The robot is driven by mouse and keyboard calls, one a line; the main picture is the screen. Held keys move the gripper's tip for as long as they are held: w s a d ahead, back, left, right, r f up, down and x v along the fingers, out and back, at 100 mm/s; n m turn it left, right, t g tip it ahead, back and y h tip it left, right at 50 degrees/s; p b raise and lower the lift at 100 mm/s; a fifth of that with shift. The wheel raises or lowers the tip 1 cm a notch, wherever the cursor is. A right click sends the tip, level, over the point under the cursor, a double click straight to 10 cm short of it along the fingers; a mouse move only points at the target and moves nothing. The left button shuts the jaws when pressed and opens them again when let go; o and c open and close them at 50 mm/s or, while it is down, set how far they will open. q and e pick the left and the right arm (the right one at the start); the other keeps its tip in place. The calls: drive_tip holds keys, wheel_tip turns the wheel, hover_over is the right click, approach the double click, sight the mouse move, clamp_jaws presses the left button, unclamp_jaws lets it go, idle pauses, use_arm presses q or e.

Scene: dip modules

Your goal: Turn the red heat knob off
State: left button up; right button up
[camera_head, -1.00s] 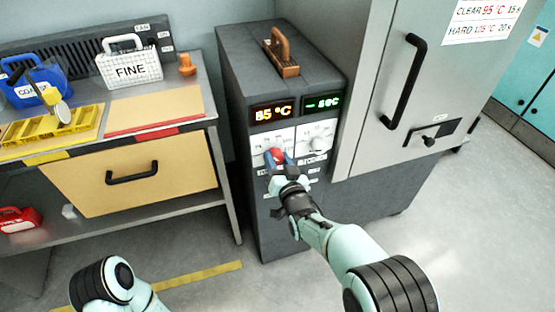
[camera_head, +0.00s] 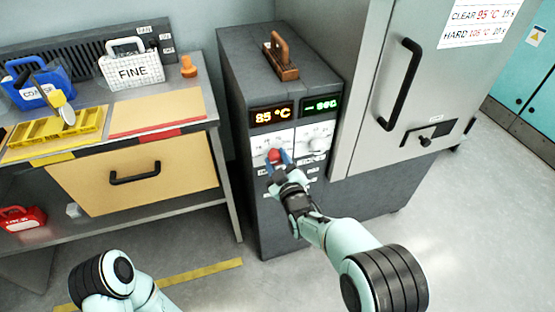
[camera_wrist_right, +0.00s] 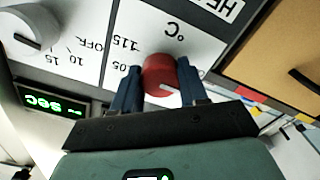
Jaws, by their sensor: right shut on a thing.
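The red heat knob (camera_head: 274,156) is on a white panel on the front of the dark grey machine (camera_head: 248,190). My right gripper (camera_head: 279,162) has its two blue fingers on either side of the knob and is shut on it. In the right wrist view the red knob (camera_wrist_right: 160,75) sits between the fingertips (camera_wrist_right: 160,82). The orange display (camera_head: 272,115) above the knob reads 85 °C. My left gripper is out of view; only part of my left arm shows at the lower left.
A white knob (camera_head: 318,145) sits right of the red one, below a green display (camera_head: 321,104). A grey cabinet with a black handle (camera_head: 404,84) stands to the right. The bench with a yellow drawer (camera_head: 135,178) is on the left.

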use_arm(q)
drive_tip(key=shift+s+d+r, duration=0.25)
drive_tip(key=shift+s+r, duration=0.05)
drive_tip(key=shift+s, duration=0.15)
use_arm(e)
drive_tip(key=shift+n, duration=1.1)
drive_tip(key=o, duration=1.1)
drive_tip(key=shift+c, duration=0.2)
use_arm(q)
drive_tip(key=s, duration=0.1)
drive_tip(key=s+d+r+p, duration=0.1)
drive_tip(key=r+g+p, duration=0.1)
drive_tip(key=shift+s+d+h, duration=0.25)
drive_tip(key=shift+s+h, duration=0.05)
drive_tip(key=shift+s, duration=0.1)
use_arm(e)
drive_tip(key=v, duration=1.3)
drive_tip(key=shift+s, duration=0.2)
drive_tip(key=shift+d, duration=0.1)
